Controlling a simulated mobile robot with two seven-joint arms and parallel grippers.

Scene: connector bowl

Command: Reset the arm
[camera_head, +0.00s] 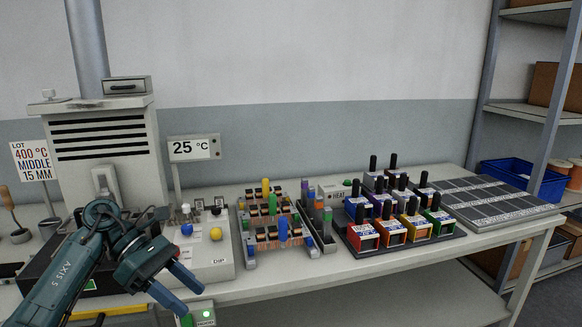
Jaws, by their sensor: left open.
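My left arm comes in from the lower left, and my left gripper (181,294) is at its end, open and empty. Its two blue fingers point down and right, in front of the workbench's (360,262) front edge. The gripper appears apart from everything on the bench. My right gripper does not show.
A furnace-like box (112,138) stands behind my left arm. A switch box with blue and yellow knobs (215,234), a connector rack (268,238) and a tray of coloured pots (390,232) line the bench. Dark panels (495,205) lie at the right, beside a shelf (550,112).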

